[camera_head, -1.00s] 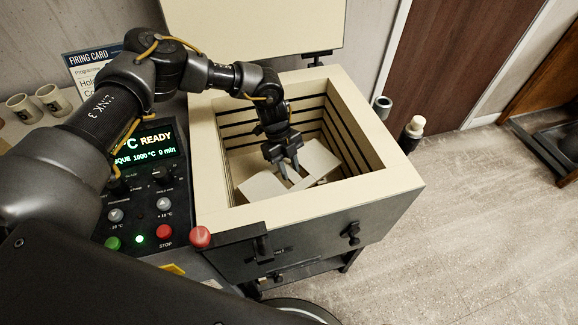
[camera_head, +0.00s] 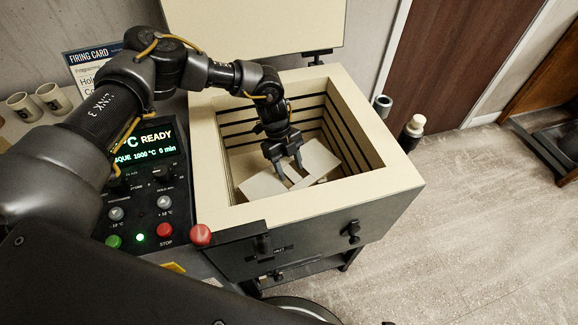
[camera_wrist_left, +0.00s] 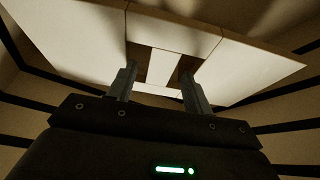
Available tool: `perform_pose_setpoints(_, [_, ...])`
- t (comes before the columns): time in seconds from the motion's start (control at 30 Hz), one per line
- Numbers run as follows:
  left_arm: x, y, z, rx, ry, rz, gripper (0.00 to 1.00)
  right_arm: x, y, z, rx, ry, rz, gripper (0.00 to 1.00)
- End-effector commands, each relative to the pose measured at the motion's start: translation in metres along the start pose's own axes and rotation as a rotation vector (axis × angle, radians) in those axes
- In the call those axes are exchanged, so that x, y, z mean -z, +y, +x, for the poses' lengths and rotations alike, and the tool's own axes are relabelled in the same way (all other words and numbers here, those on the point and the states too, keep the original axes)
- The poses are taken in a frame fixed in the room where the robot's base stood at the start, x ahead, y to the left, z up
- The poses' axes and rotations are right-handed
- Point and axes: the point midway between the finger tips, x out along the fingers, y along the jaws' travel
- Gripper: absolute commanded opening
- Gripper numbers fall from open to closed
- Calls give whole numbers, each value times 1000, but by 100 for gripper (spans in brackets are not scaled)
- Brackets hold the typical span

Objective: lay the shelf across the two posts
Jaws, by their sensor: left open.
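Pale flat shelf material lies low in the open kiln, showing as a left part (camera_head: 262,187) and a right part (camera_head: 319,158) with my left gripper over the middle. I cannot tell whether these are one shelf or separate pieces. In the left wrist view the pale shelf surface (camera_wrist_left: 75,42) spreads ahead of the jaws, with a narrow pale strip and two dark gaps between the fingers. My left gripper (camera_head: 289,172) is open, also seen in the left wrist view (camera_wrist_left: 159,72), its fingers on either side of that strip. The posts are not clearly visible. My right gripper is not in view.
The kiln's thick pale rim (camera_head: 375,190) and grooved walls surround the gripper closely. The raised lid (camera_head: 255,25) stands behind. A control panel (camera_head: 145,195) with a red knob (camera_head: 200,235) is at the left. Open floor lies right.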

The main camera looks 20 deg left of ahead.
Motion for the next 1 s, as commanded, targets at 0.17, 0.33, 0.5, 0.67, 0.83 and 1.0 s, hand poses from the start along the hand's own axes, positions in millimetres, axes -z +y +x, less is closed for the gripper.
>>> perform_pose_setpoints(0.17, [0,-1,-36,5,-2,1,51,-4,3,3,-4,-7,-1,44])
perform_pose_setpoints(0.33, [0,-1,-74,5,-2,1,51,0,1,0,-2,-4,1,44])
perform_pose_setpoints(0.5, [1,-1,-104,3,-2,1,51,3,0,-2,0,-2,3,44])
perform_pose_setpoints(0.67, [1,0,-118,1,-1,0,51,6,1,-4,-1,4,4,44])
perform_pose_setpoints(0.83, [1,0,-123,1,-1,1,51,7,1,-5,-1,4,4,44])
perform_pose_setpoints(1.0, [1,0,-123,1,-1,1,51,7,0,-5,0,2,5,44])
